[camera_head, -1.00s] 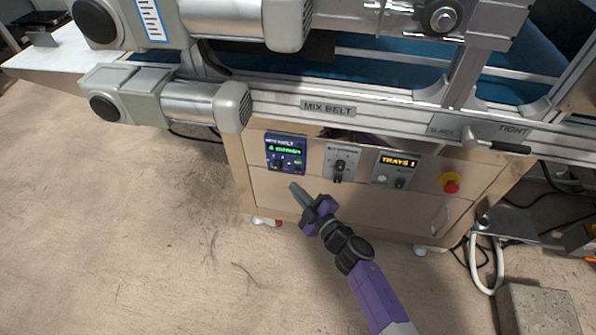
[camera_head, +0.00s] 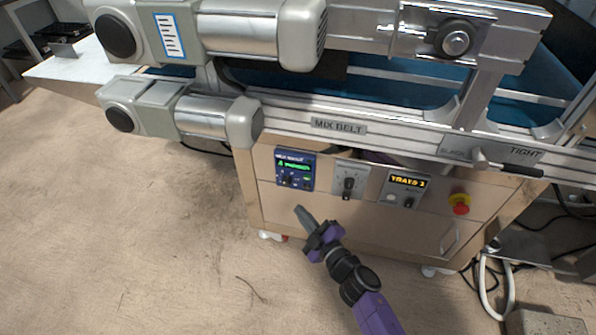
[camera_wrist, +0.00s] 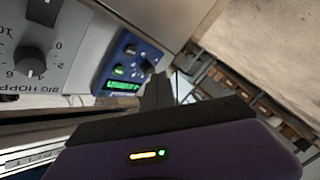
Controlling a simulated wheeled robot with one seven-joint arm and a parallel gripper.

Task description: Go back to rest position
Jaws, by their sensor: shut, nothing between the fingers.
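My gripper (camera_head: 302,215) is shut and empty, in front of the tray seeder's wooden cabinet (camera_head: 350,222), just below the blue control box with a green display (camera_head: 294,169). In the wrist view the shut fingers (camera_wrist: 157,92) point toward that blue box (camera_wrist: 125,62), and I cannot tell the exact gap. My purple arm reaches up from the lower right of the head view.
A grey dial box (camera_head: 349,180), a tray counter with an amber display (camera_head: 407,187) and a red stop button (camera_head: 459,203) line the cabinet front. The mix belt rail (camera_head: 338,127) and motors overhang above. Bare floor (camera_head: 130,240) lies open at left.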

